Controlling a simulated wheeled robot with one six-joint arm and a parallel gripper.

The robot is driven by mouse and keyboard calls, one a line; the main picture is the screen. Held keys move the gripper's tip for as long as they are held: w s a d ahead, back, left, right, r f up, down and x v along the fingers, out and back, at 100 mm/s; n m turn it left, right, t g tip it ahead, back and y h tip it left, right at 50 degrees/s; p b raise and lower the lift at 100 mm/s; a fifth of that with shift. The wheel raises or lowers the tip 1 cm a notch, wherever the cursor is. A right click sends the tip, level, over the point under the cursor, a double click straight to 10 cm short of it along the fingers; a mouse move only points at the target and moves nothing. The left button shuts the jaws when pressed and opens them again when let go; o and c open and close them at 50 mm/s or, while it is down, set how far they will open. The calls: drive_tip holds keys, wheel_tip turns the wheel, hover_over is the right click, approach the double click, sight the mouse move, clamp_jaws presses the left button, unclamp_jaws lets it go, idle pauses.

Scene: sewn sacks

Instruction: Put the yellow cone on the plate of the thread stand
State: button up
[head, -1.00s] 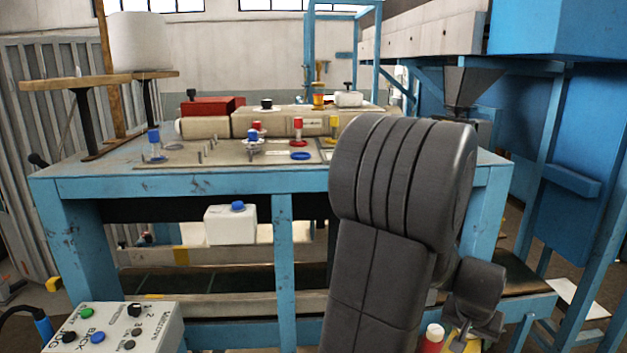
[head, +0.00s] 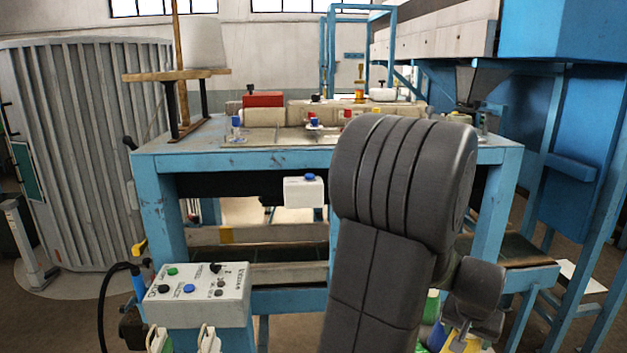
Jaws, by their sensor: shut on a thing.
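The thread stand is a wooden shelf on dark posts, at the upper left in the head view. Its wooden plate (head: 176,75) carries a white cone (head: 205,42). My arm fills the right of centre, and its wrist shows at the lower right, but the jaws themselves are not seen. A small yellow patch (head: 437,336) shows low beside the wrist, partly hidden by my arm. I cannot tell whether it is the yellow cone.
A blue workbench (head: 245,160) with small fittings on top stands ahead. A control box (head: 200,295) with buttons stands at the lower left, near me. A grey ribbed cabinet (head: 85,150) is on the left. Blue frame posts (head: 600,230) bound the right.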

drive_tip(key=shift+w+a+f, duration=0.25)
drive_tip(key=shift+w+a, duration=0.05)
drive_tip(key=shift+w, duration=0.15)
drive_tip(key=shift+w+a+f, duration=0.2)
drive_tip(key=shift+w+a, duration=0.05)
drive_tip(key=shift+w, duration=0.2)
drive_tip(key=w+a+f+n+y, duration=0.15)
drive_tip(key=w+a+f, duration=0.35)
drive_tip(key=a, duration=0.6)
drive_tip(key=w+a+f+n, duration=0.3)
drive_tip(key=w+a, duration=0.3)
drive_tip(key=a, duration=0.5)
drive_tip(key=w+a+f+n+y, duration=0.1)
drive_tip(key=w+a+f+n, duration=0.4)
drive_tip(key=a, duration=0.6)
wheel_tip(320, 180, down, 8)
drive_tip(key=m+b, duration=0.2)
drive_tip(key=b, duration=0.8)
drive_tip(key=shift+w+d+t, duration=0.25)
drive_tip(key=shift+d+t, duration=0.15)
drive_tip(key=shift+d, duration=0.05)
